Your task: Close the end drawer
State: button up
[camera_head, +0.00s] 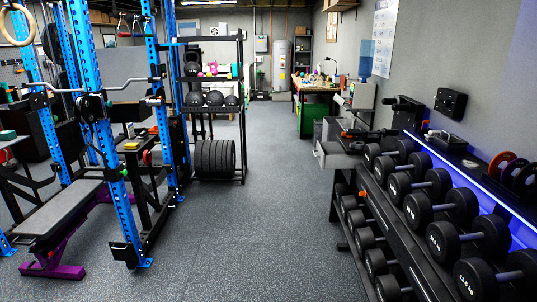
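A small grey unit with what looks like a drawer (334,155) stands at the far end of the dumbbell rack, right of centre. The drawer seems to stick out to the left, toward the aisle, but it is small and I cannot tell how far it is open. Its right side is partly hidden by the dumbbells and dark items around it. My gripper is not in view.
A dumbbell rack (372,238) with several black dumbbells runs along the right wall. A blue power rack (107,160) and a grey bench (62,208) stand at left. A weight shelf (212,108) stands behind. The grey floor aisle (265,220) is clear, leading to a cluttered workbench (313,87).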

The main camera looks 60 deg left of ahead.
aim_at(337, 154)
jog(key=u, duration=1.65)
jog(key=i, duration=1.1)
jog(key=u, duration=0.45)
jog(key=i, duration=1.8)
jog(key=u, duration=0.35)
